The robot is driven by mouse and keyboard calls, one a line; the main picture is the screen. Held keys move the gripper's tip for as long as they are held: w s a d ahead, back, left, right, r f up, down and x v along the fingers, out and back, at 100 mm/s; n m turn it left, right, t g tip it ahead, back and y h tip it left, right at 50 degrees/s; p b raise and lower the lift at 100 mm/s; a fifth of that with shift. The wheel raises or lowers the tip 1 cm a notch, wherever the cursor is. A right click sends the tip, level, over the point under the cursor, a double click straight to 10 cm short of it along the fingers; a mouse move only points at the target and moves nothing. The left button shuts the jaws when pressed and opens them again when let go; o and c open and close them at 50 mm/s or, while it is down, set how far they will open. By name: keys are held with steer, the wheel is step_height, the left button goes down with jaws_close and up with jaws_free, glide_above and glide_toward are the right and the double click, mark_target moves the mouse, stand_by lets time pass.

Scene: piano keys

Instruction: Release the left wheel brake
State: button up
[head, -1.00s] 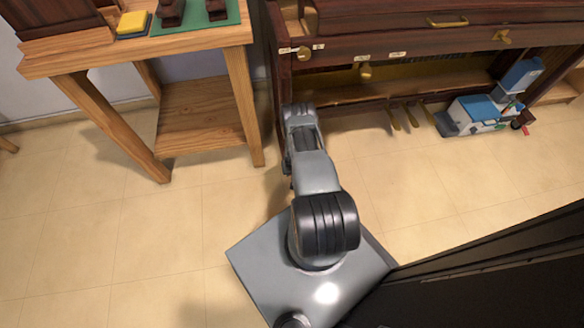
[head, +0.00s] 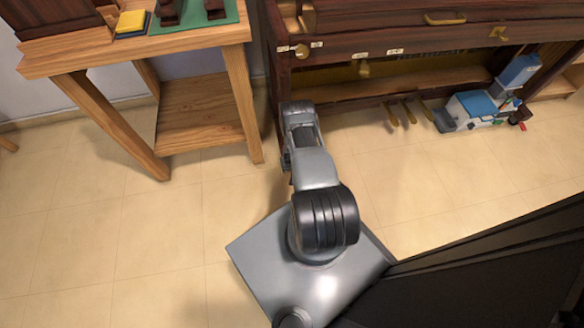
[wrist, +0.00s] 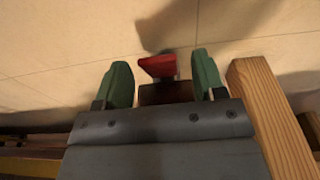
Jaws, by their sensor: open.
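In the wrist view, a small red lever (wrist: 158,66), which looks like the wheel brake, sits between the two green fingertips of my gripper (wrist: 162,84). The fingers are open, one on each side of it, with gaps visible on both sides. A dark brown piece (wrist: 165,93) lies just below the red lever, partly hidden by my gripper body. In the head view, my arm reaches to the lower left end of the brown piano (head: 400,40); my gripper and the left brake are hidden there. I cannot tell whether the fingers touch the lever.
A wooden table (head: 60,62) stands left of the piano; a wooden leg (wrist: 268,110) is close beside the right finger in the wrist view. Brass pedals (head: 408,112) and a blue-and-white machine (head: 478,108) are to the right. The tiled floor (head: 110,220) is open at left.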

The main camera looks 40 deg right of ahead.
step_height(320, 180, up, 14)
steer(key=s+p, duration=0.1)
steer(key=p, duration=1.7)
steer(key=shift+s+a+f, duration=0.15)
steer(key=shift+s+a, duration=0.25)
